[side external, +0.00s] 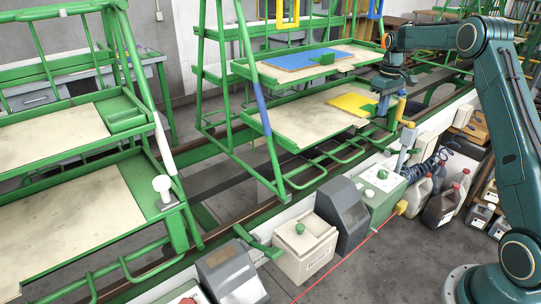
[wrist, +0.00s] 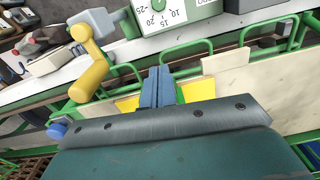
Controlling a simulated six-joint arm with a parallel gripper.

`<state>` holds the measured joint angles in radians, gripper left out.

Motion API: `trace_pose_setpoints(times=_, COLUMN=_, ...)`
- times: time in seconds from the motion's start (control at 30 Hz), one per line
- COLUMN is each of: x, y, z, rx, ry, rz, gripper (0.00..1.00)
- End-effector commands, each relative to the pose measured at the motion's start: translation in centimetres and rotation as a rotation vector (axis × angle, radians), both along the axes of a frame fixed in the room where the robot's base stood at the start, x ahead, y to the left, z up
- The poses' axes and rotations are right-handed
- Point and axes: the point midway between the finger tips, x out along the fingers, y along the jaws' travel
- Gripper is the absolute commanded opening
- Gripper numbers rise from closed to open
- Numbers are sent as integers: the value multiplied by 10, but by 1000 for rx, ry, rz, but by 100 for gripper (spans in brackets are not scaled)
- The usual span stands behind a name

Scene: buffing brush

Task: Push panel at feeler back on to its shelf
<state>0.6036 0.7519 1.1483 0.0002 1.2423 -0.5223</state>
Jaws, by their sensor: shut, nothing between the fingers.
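A yellow panel (side external: 348,102) with a green block on it lies on the lower shelf (side external: 290,120) of the green rack, near the shelf's right edge. I cannot tell how far it overhangs. My gripper (side external: 382,106) is above the panel's right side, pointing down. In the wrist view my gripper's fingers (wrist: 158,78) are shut and empty, with yellow panel (wrist: 198,91) showing on both sides. Contact cannot be told. A grey post with a yellow arm (wrist: 88,70), perhaps the feeler, stands beside the rack; it also shows in the side view (side external: 408,138).
A blue panel (side external: 300,60) lies on the shelf above. Another green rack (side external: 60,225) stands at the left. Grey and white boxes (side external: 304,250) line the rail, and plastic jugs (side external: 440,205) stand at the right. A red line crosses the floor.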

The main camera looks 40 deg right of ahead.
Motion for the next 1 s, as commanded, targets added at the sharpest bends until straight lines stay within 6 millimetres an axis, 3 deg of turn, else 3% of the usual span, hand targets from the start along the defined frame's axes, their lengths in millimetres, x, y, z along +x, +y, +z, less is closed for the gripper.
trace_pose_setpoints(times=0.57, x=5, y=0, z=0, rx=0, ry=-1, rz=1, gripper=0)
trace_pose_setpoints(times=1.0, x=27, y=-2, z=0, rx=-1, ry=-1, rz=1, gripper=0)
